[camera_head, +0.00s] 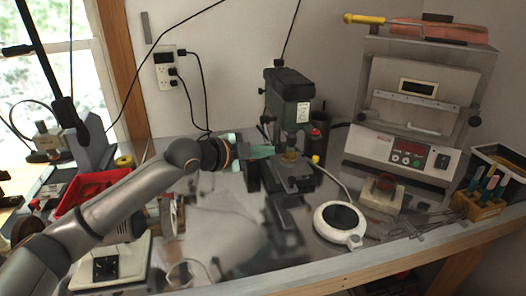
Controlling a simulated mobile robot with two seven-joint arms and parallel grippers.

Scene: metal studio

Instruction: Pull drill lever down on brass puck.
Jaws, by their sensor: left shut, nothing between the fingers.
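The green and black drill press (292,105) stands on the metal workbench near the middle of the view. A small brass-coloured piece, which looks like the brass puck (290,156), sits below the drill head, above the dark drill base. A yellow-tipped part (315,160) shows at the right of the drill; I cannot tell if it is the lever. My left gripper (266,158) is shut and empty, just left of the drill head. It hides part of the drill's left side, and contact cannot be told. My right gripper is not in view.
A round white device with a dark top (340,221) stands right of the drill base. A large grey oven-like machine (415,110) stands behind it. A wooden tool block (478,205) is at the far right. A red bin (85,190) lies behind my left arm.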

